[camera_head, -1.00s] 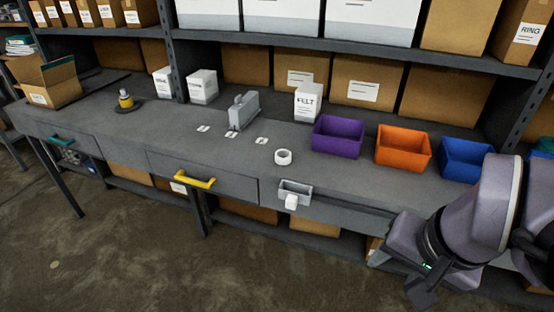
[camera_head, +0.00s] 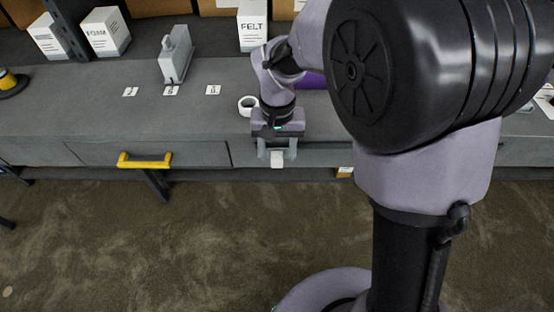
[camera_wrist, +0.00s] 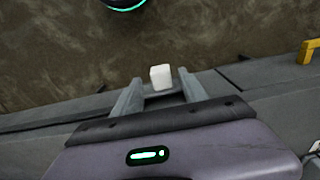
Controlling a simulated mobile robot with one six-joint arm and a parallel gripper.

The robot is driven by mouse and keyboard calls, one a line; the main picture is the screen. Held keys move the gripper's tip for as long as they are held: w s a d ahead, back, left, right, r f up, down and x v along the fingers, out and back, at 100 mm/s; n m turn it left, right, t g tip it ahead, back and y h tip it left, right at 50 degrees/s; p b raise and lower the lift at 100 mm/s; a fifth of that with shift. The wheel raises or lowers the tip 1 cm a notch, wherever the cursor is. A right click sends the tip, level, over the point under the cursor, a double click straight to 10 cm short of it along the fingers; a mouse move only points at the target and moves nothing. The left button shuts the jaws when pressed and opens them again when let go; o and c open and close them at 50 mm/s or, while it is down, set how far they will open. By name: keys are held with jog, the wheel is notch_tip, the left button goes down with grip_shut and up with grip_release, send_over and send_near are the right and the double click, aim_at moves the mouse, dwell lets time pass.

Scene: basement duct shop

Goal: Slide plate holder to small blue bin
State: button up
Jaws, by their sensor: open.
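The plate holder, a small grey holder with a white block handle (camera_head: 277,160), is at the bench's front edge. My gripper (camera_head: 277,150) is over it, fingers pointing at the floor side. In the wrist view the white handle (camera_wrist: 160,77) lies between the open finger ends, with a gap on each side; I cannot tell whether either finger touches it. The holder's grey body is mostly hidden by my gripper. The small blue bin is hidden behind my arm in the head view now; the earlier frame had it at the right end of a bin row.
A white ring (camera_head: 248,106) lies just left of my wrist on the bench. The purple bin (camera_head: 313,80) shows partly behind my arm. A yellow drawer handle (camera_head: 145,160) sticks out to the left. A grey device (camera_head: 176,58) stands further back, near small labels.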

notch_tip(320, 180, down, 3)
jog(key=shift+r+b, duration=0.15)
jog(key=shift+b, duration=0.2)
jog(key=shift+w, duration=0.1)
grip_shut()
jog(key=shift+a, duration=0.1)
dwell(1.0)
